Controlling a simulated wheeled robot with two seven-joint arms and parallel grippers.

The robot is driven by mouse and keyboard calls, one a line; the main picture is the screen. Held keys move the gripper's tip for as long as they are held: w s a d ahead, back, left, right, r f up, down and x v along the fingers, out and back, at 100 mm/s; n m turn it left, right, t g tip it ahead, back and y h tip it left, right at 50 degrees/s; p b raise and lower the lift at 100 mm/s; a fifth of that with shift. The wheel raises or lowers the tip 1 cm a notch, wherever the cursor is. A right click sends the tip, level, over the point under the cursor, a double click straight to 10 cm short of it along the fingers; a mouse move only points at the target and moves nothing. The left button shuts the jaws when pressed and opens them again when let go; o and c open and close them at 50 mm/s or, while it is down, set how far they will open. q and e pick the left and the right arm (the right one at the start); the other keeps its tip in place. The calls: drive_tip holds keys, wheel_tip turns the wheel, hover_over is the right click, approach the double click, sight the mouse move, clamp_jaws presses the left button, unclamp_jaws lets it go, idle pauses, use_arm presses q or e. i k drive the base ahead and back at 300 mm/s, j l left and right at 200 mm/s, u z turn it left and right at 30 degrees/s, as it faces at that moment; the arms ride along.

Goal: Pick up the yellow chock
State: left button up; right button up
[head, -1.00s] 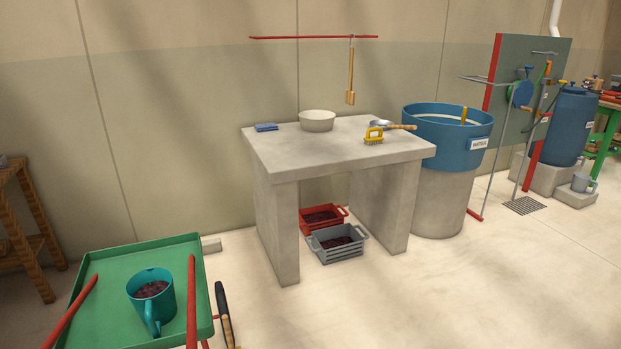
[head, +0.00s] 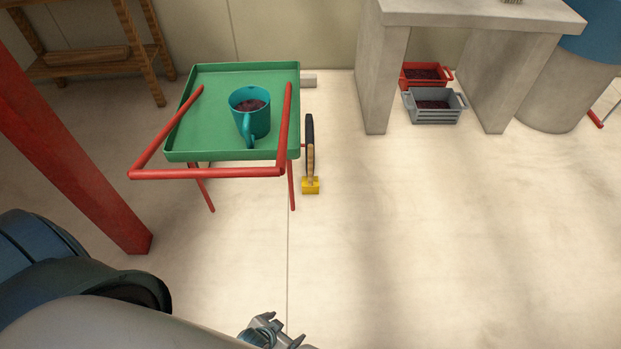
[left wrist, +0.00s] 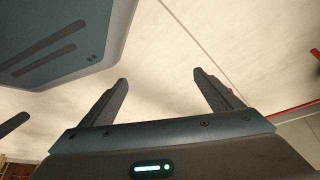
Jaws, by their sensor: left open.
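The yellow chock (head: 311,186) sits on the floor at the foot of the cart's dark wheel (head: 310,135), right of the green cart, in the head view. A tan upright piece shows between the chock and the wheel's dark part; I cannot tell which it belongs to. My left gripper (head: 273,334) is at the bottom edge of the head view, well short of the chock and apart from it. In the left wrist view my left gripper (left wrist: 160,77) has its fingers spread with nothing between them. The chock cannot be made out there. My right gripper is not in view.
The green tray cart (head: 205,115) has red handles (head: 205,174) and legs and carries a teal mug (head: 250,120) of beans. A red post (head: 75,140) stands left. A concrete table (head: 376,80) with red and grey crates (head: 436,116) stands back right. Floor right of the chock is clear.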

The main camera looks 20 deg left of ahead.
sight(309, 184)
drive_tip(key=i+u, duration=0.1)
drive_tip(key=u, duration=0.25)
drive_tip(key=i+l+u, duration=0.1)
drive_tip(key=u, duration=0.25)
drive_tip(key=i+l+u, duration=0.1)
drive_tip(key=u, duration=0.3)
drive_tip(key=i+l+u, duration=0.15)
drive_tip(key=l, duration=0.2)
drive_tip(key=i+l+u, duration=0.1)
drive_tip(key=l, duration=0.25)
drive_tip(key=i+l+u, duration=0.15)
drive_tip(key=l, duration=0.2)
drive_tip(key=i+l, duration=0.1)
drive_tip(key=l, duration=0.15)
drive_tip(key=i+l, duration=0.1)
drive_tip(key=l, duration=0.1)
